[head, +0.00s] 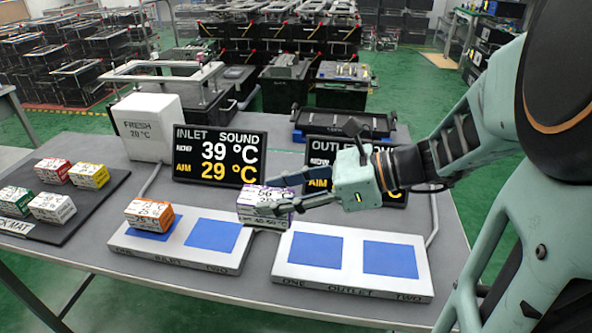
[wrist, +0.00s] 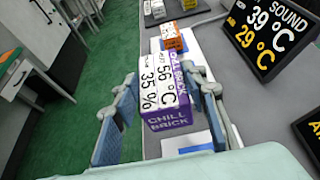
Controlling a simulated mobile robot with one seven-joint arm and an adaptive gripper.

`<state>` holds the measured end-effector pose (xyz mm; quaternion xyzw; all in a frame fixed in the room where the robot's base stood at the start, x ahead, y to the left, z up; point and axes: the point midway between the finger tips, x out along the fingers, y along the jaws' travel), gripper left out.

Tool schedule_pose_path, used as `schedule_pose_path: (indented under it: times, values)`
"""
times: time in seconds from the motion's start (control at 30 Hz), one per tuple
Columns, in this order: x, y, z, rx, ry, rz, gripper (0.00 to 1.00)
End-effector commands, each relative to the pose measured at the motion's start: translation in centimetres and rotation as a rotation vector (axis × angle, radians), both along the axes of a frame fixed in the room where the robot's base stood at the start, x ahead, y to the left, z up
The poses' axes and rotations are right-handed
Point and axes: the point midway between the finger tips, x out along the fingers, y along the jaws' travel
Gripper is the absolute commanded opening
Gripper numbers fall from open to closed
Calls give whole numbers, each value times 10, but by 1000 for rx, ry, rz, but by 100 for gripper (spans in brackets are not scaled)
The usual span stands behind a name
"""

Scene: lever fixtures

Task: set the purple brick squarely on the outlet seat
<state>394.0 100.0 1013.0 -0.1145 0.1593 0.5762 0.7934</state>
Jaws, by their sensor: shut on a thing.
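The purple brick (head: 252,194) is white-labelled, with purple showing on its sides. My gripper (head: 270,205) is shut on it and holds it up near the gap between the two white plates. In the wrist view the brick (wrist: 168,108) sits between my two fingers (wrist: 160,78), with "56 °C", "35 %" and "CHILL BRICK" readable. The outlet plate (head: 352,286) carries two bare blue seats, outlet one (head: 315,250) and outlet two (head: 390,258). The brick is left of both seats.
The inlet plate (head: 180,257) has an orange brick (head: 149,214) on its left seat; its right seat (head: 213,235) is bare. The inlet display (head: 220,157) reads 39 and 29 °C. My gripper partly hides the outlet display (head: 322,160). Several bricks stand on the dark mat (head: 100,203).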

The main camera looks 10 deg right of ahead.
Motion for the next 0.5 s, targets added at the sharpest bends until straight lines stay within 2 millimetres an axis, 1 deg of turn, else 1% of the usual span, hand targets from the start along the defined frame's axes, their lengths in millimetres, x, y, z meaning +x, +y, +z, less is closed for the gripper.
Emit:
schedule_pose_path:
  times: [0.03,0.2,0.3,0.4,0.5]
  values:
    - [2,-15,-8,5,2,-7,6]
    - [3,-57,-28,4,2,-7,6]
    - [3,-71,-49,5,2,-4,6]
    - [3,-83,-63,5,2,-3,6]
    - [3,-89,-70,2,-1,0,6]
